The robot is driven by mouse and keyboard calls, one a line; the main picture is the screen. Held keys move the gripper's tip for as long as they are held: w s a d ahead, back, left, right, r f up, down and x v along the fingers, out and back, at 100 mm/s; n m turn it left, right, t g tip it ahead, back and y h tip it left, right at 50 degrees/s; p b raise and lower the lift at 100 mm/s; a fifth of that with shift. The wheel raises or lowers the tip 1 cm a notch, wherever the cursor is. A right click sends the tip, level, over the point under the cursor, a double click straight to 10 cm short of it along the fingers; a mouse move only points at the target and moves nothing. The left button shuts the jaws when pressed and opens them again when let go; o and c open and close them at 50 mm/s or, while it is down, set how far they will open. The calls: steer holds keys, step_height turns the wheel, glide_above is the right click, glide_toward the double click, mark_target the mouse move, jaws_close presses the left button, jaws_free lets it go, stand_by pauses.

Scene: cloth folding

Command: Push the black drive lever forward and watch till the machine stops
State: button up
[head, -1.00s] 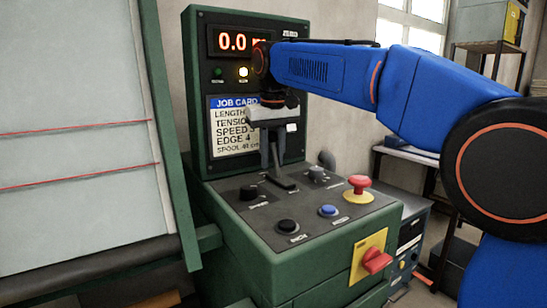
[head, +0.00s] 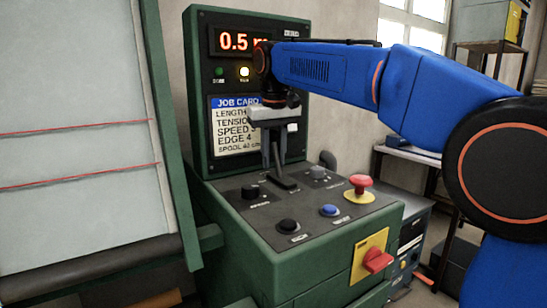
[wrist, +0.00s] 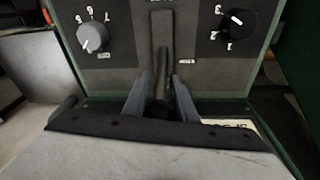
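The black drive lever (wrist: 161,66) stands in a slot on the sloping panel of the green machine (head: 258,232). It also shows in the head view (head: 284,182), partly hidden by my gripper (head: 272,163). My gripper points down over the panel, and its two fingers (wrist: 160,90) lie on either side of the lever, closed about its dark upper end. The job card (head: 228,125) is partly covered by my arm.
A red switch on a yellow plate (head: 371,270) is on the machine's front. Pale cloth (head: 75,95) with red lines fills the left side.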

steer(key=o, duration=0.4)
steer(key=shift+f, duration=0.25)
steer(key=shift+r, duration=0.25)
steer(key=s+r, duration=0.1)
steer(key=r, duration=0.4)
steer(key=s+r, duration=0.1)
steer(key=r, duration=0.5)
steer(key=s+r, duration=0.1)
steer(key=r, duration=0.5)
steer(key=shift+d, duration=0.15)
